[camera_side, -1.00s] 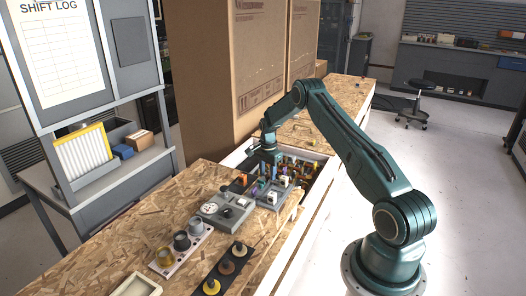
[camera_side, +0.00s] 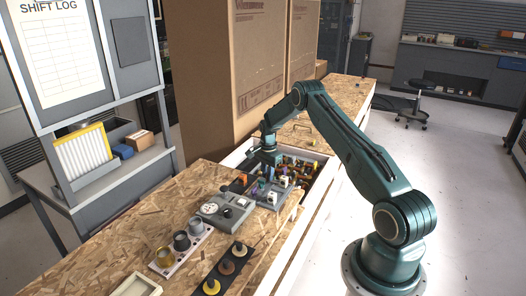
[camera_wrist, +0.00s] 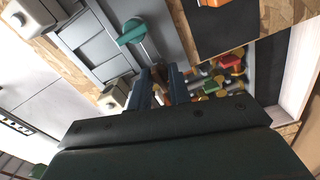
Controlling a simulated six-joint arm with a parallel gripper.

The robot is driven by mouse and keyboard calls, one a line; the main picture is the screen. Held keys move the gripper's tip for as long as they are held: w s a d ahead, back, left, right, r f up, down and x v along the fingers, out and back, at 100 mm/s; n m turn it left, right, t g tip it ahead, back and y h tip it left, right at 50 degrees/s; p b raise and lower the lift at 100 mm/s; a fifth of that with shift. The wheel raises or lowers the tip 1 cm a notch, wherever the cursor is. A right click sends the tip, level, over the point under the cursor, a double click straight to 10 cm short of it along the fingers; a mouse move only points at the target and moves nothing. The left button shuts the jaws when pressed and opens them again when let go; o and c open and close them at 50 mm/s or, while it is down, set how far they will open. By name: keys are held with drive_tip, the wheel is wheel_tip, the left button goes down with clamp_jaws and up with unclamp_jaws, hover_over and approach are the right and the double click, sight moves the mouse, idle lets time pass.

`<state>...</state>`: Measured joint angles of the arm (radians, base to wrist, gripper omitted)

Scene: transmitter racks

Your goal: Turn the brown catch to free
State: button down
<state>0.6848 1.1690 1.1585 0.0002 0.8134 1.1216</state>
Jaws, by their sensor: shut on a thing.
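My gripper (camera_side: 267,166) is low at the far end of the grey panel (camera_side: 266,202), beside the box of mixed parts. In the wrist view its two blue fingers (camera_wrist: 160,77) are close together on a small brown piece (camera_wrist: 163,88), which looks like the brown catch; the fingers hide most of it. A teal lever (camera_wrist: 131,32) stands on the grey panel just beyond the fingers. Whether the brown catch is turned cannot be told from these views.
The box of jumbled coloured parts (camera_wrist: 215,80) lies right beside the fingers. An orange piece (camera_side: 243,179) and white blocks (camera_side: 283,181) stand close by. A strip with round knobs (camera_side: 227,268) and a white plate with cups (camera_side: 181,241) lie nearer on the bench.

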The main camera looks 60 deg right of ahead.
drive_tip(key=shift+n, duration=0.3)
drive_tip(key=n, duration=0.3)
drive_tip(key=shift+n, duration=0.3)
drive_tip(key=n, duration=0.4)
drive_tip(key=shift+n, duration=0.3)
drive_tip(key=n, duration=0.8)
drive_tip(key=shift+s+n, duration=0.1)
drive_tip(key=shift+n, duration=0.3)
drive_tip(key=c, duration=1.3)
unclamp_jaws()
drive_tip(key=shift+r, duration=0.1)
